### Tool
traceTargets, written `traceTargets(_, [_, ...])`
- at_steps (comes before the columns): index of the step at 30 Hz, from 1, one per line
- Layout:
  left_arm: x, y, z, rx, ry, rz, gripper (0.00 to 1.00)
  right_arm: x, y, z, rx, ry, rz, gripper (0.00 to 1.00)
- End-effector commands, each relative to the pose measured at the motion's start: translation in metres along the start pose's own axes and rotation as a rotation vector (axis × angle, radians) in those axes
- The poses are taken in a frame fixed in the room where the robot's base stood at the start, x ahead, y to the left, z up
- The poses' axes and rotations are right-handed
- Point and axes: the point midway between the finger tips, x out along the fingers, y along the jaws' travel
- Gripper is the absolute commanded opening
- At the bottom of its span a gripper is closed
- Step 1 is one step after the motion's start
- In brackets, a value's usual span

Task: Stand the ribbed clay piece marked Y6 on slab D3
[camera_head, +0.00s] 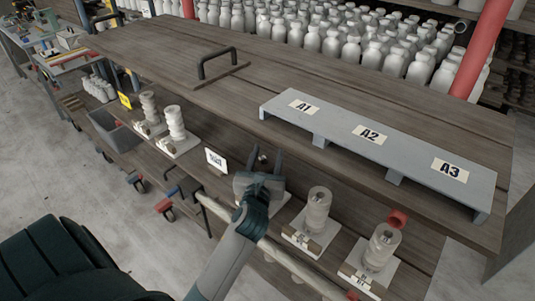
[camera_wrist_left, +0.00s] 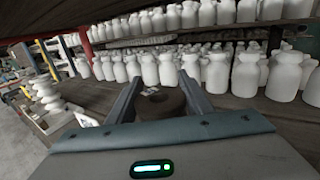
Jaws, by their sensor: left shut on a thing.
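My left gripper (camera_head: 264,160) reaches over the lower shelf, its fingers around a piece mostly hidden in the head view. In the left wrist view, a brownish round clay piece (camera_wrist_left: 161,105) with a dark hole in its top sits between the fingers of the left gripper (camera_wrist_left: 160,92). I cannot read a Y6 mark on it. Ribbed pale pieces stand upright on white slabs: two at left (camera_head: 148,106) (camera_head: 174,123) and two at right (camera_head: 318,208) (camera_head: 382,246). A pale slab (camera_head: 282,200) shows partly beneath the gripper. No D3 label is legible. My right gripper is out of view.
A grey raised board (camera_head: 345,143) labelled A1, A2 and A3 stands on the upper wooden table (camera_head: 170,58), above the lower shelf. A black handle (camera_head: 217,62) stands on that table. A white sign (camera_head: 215,160) is left of my gripper. Many white bottles (camera_head: 350,45) fill the back.

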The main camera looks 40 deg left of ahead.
Motion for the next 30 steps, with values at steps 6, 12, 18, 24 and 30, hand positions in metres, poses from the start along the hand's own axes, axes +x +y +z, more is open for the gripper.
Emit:
traceTargets(6, [0.0,0.0,0.002,0.0,-0.004,0.0,0.0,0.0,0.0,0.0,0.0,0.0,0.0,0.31])
traceTargets(12, [0.0,0.0,-0.002,0.0,0.0,0.0,0.56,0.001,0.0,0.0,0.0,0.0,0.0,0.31])
traceTargets(18, [0.0,0.0,-0.002,0.0,0.0,0.0,0.65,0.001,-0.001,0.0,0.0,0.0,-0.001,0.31])
traceTargets(24, [0.0,0.0,0.0,0.0,-0.001,0.0,0.65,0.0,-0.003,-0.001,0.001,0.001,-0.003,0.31])
traceTargets(30, [-0.011,0.0,-0.001,0.001,0.0,0.0,0.65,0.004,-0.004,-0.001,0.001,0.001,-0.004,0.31])
